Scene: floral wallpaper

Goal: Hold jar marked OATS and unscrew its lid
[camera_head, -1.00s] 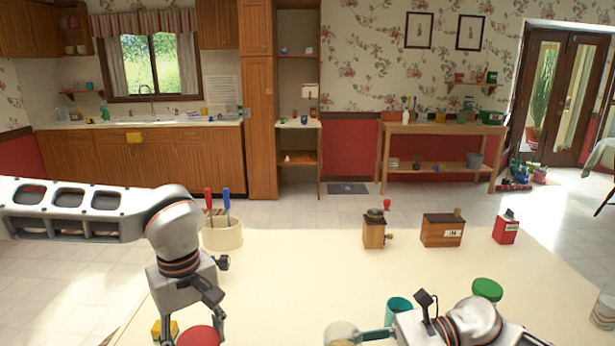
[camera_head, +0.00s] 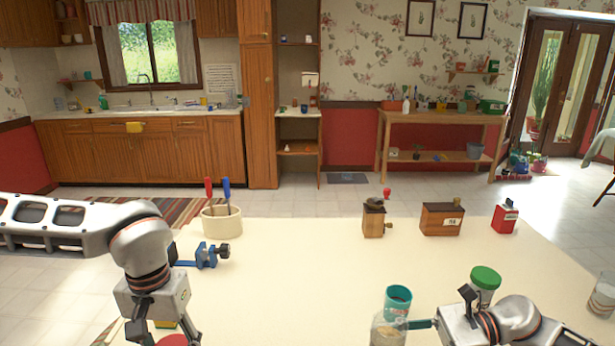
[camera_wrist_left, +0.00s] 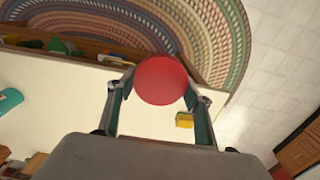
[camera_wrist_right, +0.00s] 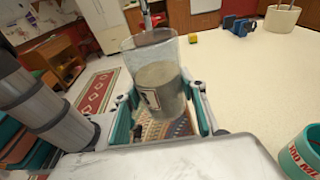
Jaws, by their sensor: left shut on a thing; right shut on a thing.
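A clear jar (camera_wrist_right: 158,85) with pale grey contents is in my right gripper (camera_wrist_right: 165,118), whose fingers are closed on its sides. Its top looks open and uncovered. A label on it is only partly visible and I cannot read it. The jar (camera_head: 388,332) also shows at the bottom of the head view, left of that gripper. My left gripper (camera_wrist_left: 160,95) is shut on a round red lid (camera_wrist_left: 161,80). In the head view the lid (camera_head: 172,341) is at the bottom left edge, well apart from the jar.
A teal cup (camera_head: 397,300) stands behind the jar, and a green-lidded jar (camera_head: 485,281) is beside my right arm. A yellow block (camera_wrist_left: 184,120) is near the lid. The table's middle is clear.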

